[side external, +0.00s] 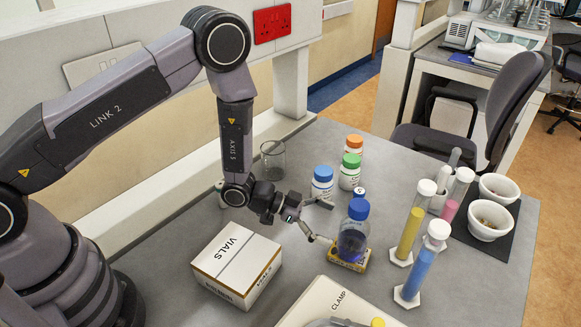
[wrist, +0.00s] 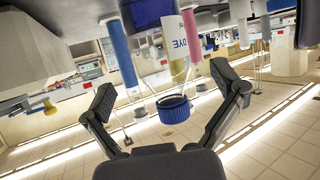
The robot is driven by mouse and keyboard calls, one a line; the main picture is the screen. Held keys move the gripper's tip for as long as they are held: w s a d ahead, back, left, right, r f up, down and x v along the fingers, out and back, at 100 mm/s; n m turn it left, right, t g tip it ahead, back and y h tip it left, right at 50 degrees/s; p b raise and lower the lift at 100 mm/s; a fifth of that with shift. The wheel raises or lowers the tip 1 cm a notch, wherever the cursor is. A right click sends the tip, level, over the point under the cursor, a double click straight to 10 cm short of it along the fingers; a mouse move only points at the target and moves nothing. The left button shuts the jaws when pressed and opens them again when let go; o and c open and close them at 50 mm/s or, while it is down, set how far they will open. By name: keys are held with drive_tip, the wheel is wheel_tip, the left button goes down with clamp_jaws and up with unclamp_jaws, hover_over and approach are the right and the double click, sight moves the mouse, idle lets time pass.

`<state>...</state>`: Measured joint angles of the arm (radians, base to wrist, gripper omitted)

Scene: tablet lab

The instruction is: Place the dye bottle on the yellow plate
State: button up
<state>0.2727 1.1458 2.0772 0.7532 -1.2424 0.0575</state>
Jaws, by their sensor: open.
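The dye bottle (side external: 352,240), clear with a blue cap and dark blue liquid, stands upright on the small yellow plate (side external: 360,267) in the side view. Only the plate's edges show around the bottle's base. In the wrist view the bottle (wrist: 176,73) appears upside down with its DYE label partly showing. My gripper (side external: 325,222) is just left of the bottle in the side view, its fingers spread and pointing towards it. In the wrist view my gripper (wrist: 173,92) is open, with clear gaps on both sides of the bottle and nothing held.
Bottles with blue (side external: 322,184), green (side external: 350,172) and orange (side external: 354,146) caps stand behind. Yellow (side external: 409,233) and blue (side external: 420,272) cylinders stand right. Two white bowls (side external: 490,222) lie farther right.

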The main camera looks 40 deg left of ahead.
drive_tip(key=a+r+n+t+y, duration=0.15)
drive_tip(key=a+r+y, duration=0.35)
drive_tip(key=a+r, duration=0.55)
drive_tip(key=a+r+n+t+y, duration=0.1)
drive_tip(key=a+r+n+y, duration=0.25)
drive_tip(key=a+r, duration=0.7)
drive_tip(key=s+a+r+n+g+y, duration=0.1)
drive_tip(key=s+a+r+n+y, duration=0.3)
drive_tip(key=s+r, duration=0.7)
drive_tip(key=s+n+g, duration=0.2)
drive_tip(key=s+n, duration=0.1)
drive_tip(key=s, duration=1.3)
drive_tip(key=shift+s+r+g+h, duration=0.15)
drive_tip(key=shift+r+g+h, duration=0.2)
